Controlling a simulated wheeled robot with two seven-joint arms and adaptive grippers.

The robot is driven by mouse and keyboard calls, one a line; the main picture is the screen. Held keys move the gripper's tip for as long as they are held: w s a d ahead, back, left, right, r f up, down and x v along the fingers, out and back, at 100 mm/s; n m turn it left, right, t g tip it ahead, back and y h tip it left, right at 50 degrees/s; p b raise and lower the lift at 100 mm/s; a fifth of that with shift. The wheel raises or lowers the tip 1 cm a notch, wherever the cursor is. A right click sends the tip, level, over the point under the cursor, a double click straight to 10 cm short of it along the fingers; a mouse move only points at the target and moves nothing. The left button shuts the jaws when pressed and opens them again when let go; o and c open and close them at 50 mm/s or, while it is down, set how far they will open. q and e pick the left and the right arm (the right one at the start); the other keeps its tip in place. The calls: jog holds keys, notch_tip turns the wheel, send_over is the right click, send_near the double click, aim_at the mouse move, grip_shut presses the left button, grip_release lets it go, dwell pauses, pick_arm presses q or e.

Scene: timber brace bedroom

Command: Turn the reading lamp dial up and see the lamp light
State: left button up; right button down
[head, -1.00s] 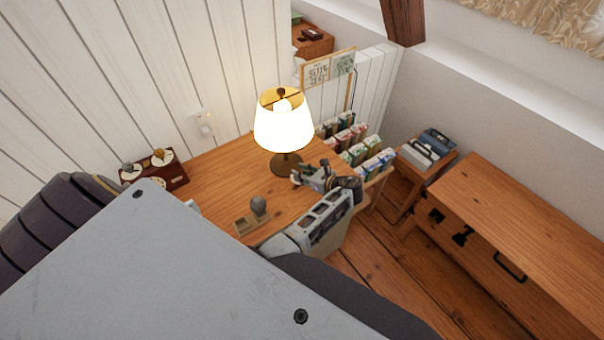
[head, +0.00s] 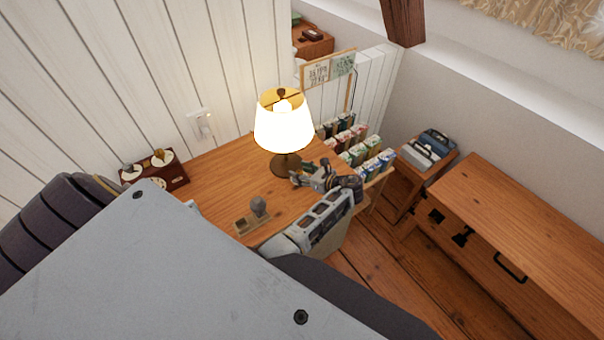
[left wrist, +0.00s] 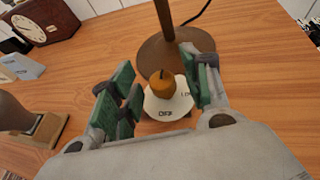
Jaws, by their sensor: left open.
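The reading lamp (head: 284,130) stands on the wooden desk and its shade glows brightly. Its brown round base (left wrist: 150,56) and stem show in the left wrist view. The dial is an orange-brown knob (left wrist: 162,84) on a pale round plate (left wrist: 168,106) in front of the base. The plate reads "OFF" at its near side, with a partly hidden label on the right. My left gripper (head: 312,172) is open beside the lamp base. In the left wrist view its green-padded fingers (left wrist: 160,85) stand either side of the knob; I cannot tell whether they touch it. My right gripper is out of view.
A wooden block with a grey knob (head: 257,210) sits near the desk's front edge. A brown clock box (head: 155,172) is at the back left. Racked books or cards (head: 365,160) stand right of the desk. The desk's middle (head: 220,180) is clear.

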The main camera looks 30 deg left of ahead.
pick_arm(q)
notch_tip(320, 180, up, 10)
jog(key=shift+f, duration=0.25)
dwell(0.4)
jog(key=shift+d+f, duration=0.1)
dwell(0.5)
